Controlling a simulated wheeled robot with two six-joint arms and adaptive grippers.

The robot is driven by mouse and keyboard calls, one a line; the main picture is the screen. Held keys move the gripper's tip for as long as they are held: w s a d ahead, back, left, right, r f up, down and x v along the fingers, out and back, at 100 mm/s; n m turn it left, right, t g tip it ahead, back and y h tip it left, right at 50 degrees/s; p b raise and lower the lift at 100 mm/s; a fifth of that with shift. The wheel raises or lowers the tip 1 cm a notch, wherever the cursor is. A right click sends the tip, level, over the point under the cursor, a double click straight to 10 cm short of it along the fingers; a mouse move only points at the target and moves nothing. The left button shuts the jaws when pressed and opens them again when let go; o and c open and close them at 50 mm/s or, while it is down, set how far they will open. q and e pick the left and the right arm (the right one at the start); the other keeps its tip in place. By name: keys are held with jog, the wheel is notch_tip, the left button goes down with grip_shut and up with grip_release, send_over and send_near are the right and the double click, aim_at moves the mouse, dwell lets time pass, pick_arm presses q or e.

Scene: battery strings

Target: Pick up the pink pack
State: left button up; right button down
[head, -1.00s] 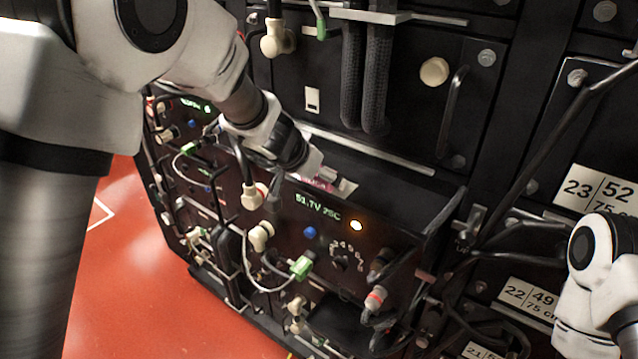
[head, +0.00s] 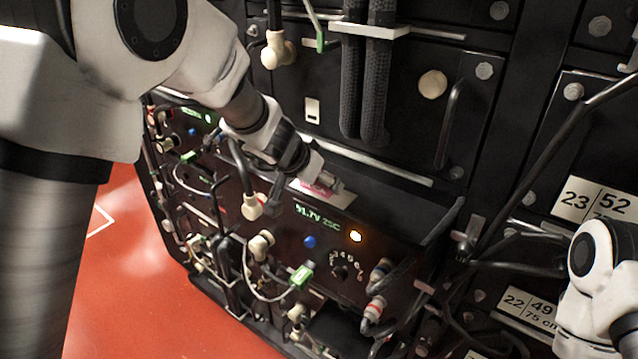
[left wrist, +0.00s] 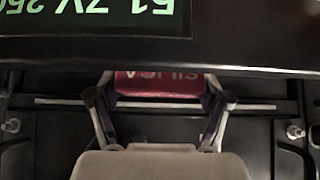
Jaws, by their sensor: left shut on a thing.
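The pink pack (head: 316,189) is at the top of the black battery unit's front, just above its green display (head: 317,216), beside a pale label. In the left wrist view, the pack (left wrist: 158,83) is a red-pink block with pale lettering, upside down, between the two finger ends. My left gripper (head: 328,181) reaches down to it from the upper left and is shut on it. The gripper hides part of the pack in the head view, and I cannot tell whether the pack is clear of the unit. My right gripper is not in view; only part of my right arm shows.
Thick black hoses (head: 377,80) hang behind. A bar handle (head: 448,125) stands out from the rack. The red floor (head: 130,270) at lower left is clear.

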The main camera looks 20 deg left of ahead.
aim_at(301, 193)
pick_arm(q)
jog(key=shift+r+p, duration=1)
jog(key=shift+r, duration=0.65)
jog(key=shift+s+a+f+b, duration=0.15)
jog(key=shift+s+a+b, duration=0.05)
jog(key=shift+s+b, duration=0.35)
jog(key=shift+s+a+b, duration=0.25)
jog(key=shift+s+b, duration=0.3)
jog(key=shift+s, duration=0.2)
jog(key=shift+s+a+b, duration=0.3)
jog(key=shift+s+b, duration=0.25)
jog(key=shift+s, duration=0.2)
jog(key=shift+s+a+b, duration=0.25)
jog(key=shift+s+b, duration=0.3)
jog(key=shift+s, duration=0.2)
jog(key=shift+s+a+b, duration=0.25)
jog(key=shift+s+b, duration=0.05)
jog(key=shift+s, duration=0.4)
jog(key=shift+s+a+b, duration=0.25)
jog(key=shift+s+b, duration=0.05)
jog(key=shift+s, duration=0.4)
jog(key=s, duration=0.1)
jog(key=s+a, duration=0.1)
jog(key=s, duration=0.1)
jog(key=shift+b, duration=0.35)
